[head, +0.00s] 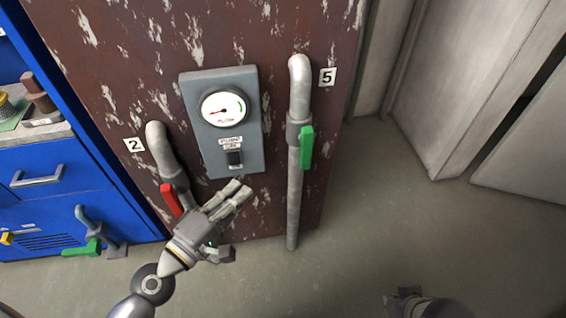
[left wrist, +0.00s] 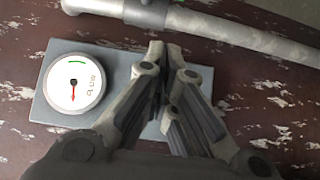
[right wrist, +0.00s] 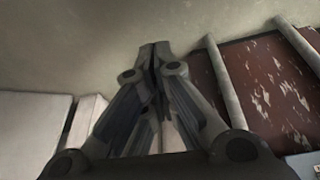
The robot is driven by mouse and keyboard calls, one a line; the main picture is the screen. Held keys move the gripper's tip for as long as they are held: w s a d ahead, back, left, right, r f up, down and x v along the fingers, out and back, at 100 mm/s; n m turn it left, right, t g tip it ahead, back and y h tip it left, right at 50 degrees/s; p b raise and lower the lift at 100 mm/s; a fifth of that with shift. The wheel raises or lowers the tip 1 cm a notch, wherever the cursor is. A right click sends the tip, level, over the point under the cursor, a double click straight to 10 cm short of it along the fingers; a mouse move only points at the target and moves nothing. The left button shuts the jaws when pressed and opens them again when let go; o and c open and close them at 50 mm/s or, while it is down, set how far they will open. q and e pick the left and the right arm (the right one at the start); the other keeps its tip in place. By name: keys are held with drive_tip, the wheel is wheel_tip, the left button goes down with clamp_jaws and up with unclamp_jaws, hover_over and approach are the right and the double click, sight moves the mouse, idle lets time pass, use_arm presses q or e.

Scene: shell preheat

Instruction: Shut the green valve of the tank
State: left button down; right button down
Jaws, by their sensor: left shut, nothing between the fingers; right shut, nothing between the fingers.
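The tank (head: 110,60) is a rust-brown panel with flaking paint. Its green valve handle (head: 307,147) sits on the grey pipe (head: 293,200) beside label 5 and lies along the pipe, nearly upright. My left gripper (head: 243,190) is shut and empty, below the gauge panel and left of the pipe, apart from the green handle. In the left wrist view the shut fingers (left wrist: 165,55) are in front of the panel, and the pipe (left wrist: 240,35) crosses the top; the green handle is not seen there. My right gripper (right wrist: 155,55) is shut and empty, away from the tank.
A red handle (head: 171,200) is on the pipe by label 2, close to my left gripper. A grey gauge panel (head: 190,95) with a switch lies between the pipes. A blue cabinet (head: 40,205) with another green handle (head: 80,250) stands left.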

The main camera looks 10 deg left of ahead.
sight(304, 145)
idle(0.3)
